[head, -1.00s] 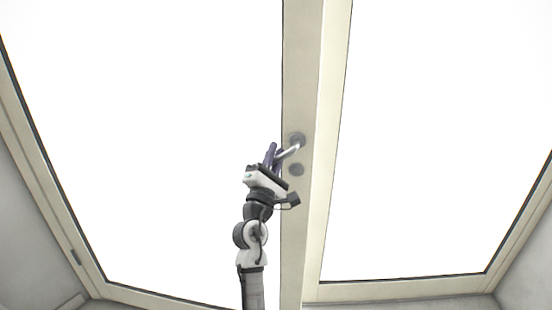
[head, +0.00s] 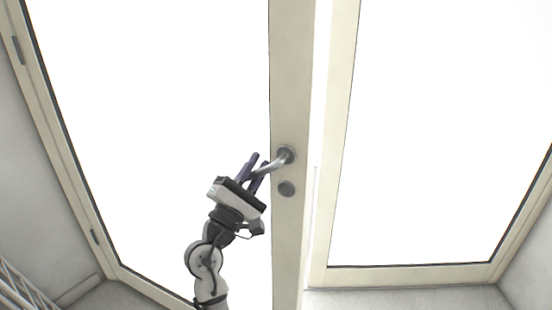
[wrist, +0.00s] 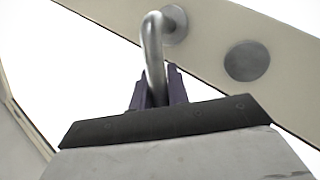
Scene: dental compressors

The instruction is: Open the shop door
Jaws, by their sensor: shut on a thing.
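The shop door (head: 289,236) is a cream-framed glass door leaf with hinges at the left. It stands ajar, with a bright gap between its free edge and the fixed frame at the right. Its metal lever handle (head: 270,166) sticks out to the left from a round rose. The handle also shows in the wrist view (wrist: 153,45). My gripper (head: 252,171) is shut on the handle, one finger on each side of it. A round lock plate (head: 287,189) sits below the handle.
A fixed glass panel with a cream frame (head: 345,130) stands to the right of the door. A grey wall (head: 45,190) and a white railing (head: 25,290) are at the left. Some floor shows at the lower left and below the fixed panel.

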